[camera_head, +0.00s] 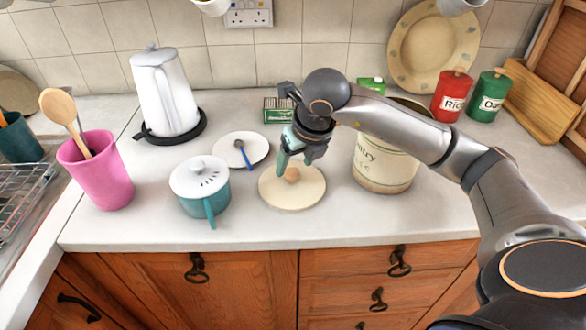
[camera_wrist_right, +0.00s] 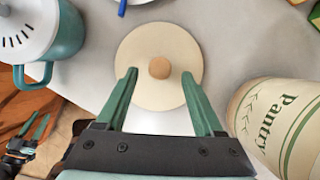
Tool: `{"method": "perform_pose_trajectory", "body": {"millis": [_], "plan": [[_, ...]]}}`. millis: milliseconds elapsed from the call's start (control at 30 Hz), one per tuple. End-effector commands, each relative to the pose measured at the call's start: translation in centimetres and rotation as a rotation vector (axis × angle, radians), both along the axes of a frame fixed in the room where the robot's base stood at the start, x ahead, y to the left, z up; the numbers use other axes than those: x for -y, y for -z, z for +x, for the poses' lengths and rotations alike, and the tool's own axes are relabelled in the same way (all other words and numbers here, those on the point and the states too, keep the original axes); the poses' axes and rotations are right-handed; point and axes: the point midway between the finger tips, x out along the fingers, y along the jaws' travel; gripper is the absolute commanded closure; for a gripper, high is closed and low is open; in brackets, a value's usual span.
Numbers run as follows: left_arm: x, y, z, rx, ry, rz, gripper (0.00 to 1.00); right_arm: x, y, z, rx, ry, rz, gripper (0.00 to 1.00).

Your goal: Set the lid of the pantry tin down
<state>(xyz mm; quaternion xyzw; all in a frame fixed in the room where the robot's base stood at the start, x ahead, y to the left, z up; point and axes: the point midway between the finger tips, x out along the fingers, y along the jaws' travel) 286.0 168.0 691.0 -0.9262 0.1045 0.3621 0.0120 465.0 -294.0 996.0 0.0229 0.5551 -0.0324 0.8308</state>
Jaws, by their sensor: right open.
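The cream lid (camera_head: 292,199) with a round wooden knob lies flat on the counter, left of the cream pantry tin (camera_head: 385,165). The tin stands upright, and my right forearm covers part of its top. My right gripper (camera_head: 297,160) is over the lid, pointing down. In the right wrist view its green fingers (camera_wrist_right: 160,73) are spread, with the lid's knob (camera_wrist_right: 159,68) between the tips in the picture and clear of both. The lid's disc (camera_wrist_right: 160,42) shows beyond them. My left gripper (camera_wrist_right: 27,135) shows small at the lower left there; its jaw state is unclear.
A teal pot with a white lid (camera_head: 205,190) stands left of the lid. A white plate (camera_head: 228,143) with a blue-handled utensil lies behind. A small green box (camera_head: 272,112), a red canister (camera_head: 451,96) and a green canister (camera_head: 487,97) stand farther back. The counter front is clear.

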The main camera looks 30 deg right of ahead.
Motion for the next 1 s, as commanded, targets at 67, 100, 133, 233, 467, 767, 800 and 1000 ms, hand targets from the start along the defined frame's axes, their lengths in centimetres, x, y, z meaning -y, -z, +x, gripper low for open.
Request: {"method": "perform_pose_trajectory", "body": {"millis": [67,100,133,233,467,767,800,1000], "plan": [[0.0,0.1,0.0,0.000,0.000,0.000,0.50,0.0,-1.9,-0.7,0.007,-0.001,-0.002,0.31],[0.0,0.1,0.0,0.000,0.000,0.000,0.50,-0.1,-2.7,-1.0,0.007,-0.002,-0.001,0.31],[0.0,0.1,0.0,0.000,0.000,0.000,0.50,-0.1,-3.3,-1.3,0.007,-0.001,-0.002,0.31],[0.0,0.1,0.0,0.000,0.000,0.000,0.50,-0.1,-5.1,-2.0,0.005,-0.001,-0.002,0.31],[0.0,0.1,0.0,0.000,0.000,0.000,0.50,-0.2,-7.5,-3.1,0.001,-0.001,0.000,0.31],[0.0,0.1,0.0,0.000,-0.001,0.001,0.50,-0.2,-7.8,-3.3,0.000,-0.001,-0.001,0.31],[0.0,0.1,0.0,0.000,-0.001,0.001,0.50,-0.2,-7.8,-3.3,0.000,-0.001,0.000,0.31],[0.0,0.1,0.0,0.000,0.000,0.001,0.50,-3.5,-5.6,-3.6,-0.053,-0.103,0.106,0.31]]}}
